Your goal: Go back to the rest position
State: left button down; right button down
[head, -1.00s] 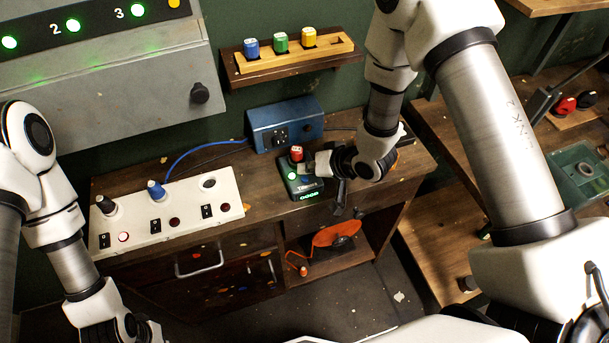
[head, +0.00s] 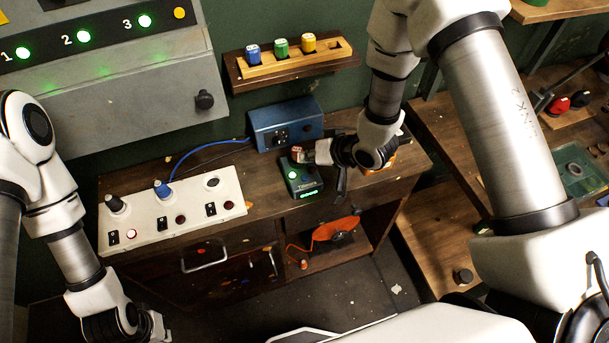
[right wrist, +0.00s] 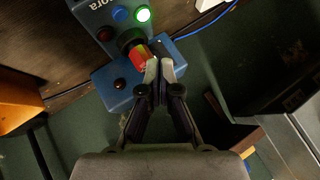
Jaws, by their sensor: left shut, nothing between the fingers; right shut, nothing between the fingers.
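My right gripper (head: 308,152) is shut with empty fingers, just above the small dark teal device (head: 303,182) on the bench. In the right wrist view its fingertips (right wrist: 160,68) are together, right beside a red and yellow piece (right wrist: 140,58) standing in the device. Whether they touch it I cannot tell. The piece's red top (head: 296,153) is partly hidden in the head view. The device shows a lit green light. My left gripper (head: 152,326) is low at the bottom left, clear of the bench, and only partly visible.
A white switch panel (head: 196,223) with knobs lies on the bench left of the device. A blue box (head: 286,126) stands behind it. A wall shelf (head: 295,67) holds blue, green and yellow pieces. A grey cabinet (head: 110,75) hangs at upper left. Dark floor is open in front.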

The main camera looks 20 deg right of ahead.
jog(key=s+d+f+g+h+b, duration=0.2)
jog(key=s+d+f+g+b, duration=0.1)
jog(key=s+f, duration=0.8)
jog(key=s+d+f+n+g+h+b, duration=0.1)
jog(key=s+d+f+g+h+b, duration=0.2)
jog(key=s+d+f+b, duration=0.3)
jog(key=s+f+g, duration=0.1)
jog(key=s+f, duration=0.4)
jog(key=s, duration=0.4)
jog(key=shift+s+d+f+h, duration=0.15)
jog(key=shift+s+f+h, duration=0.15)
jog(key=shift+s, duration=0.1)
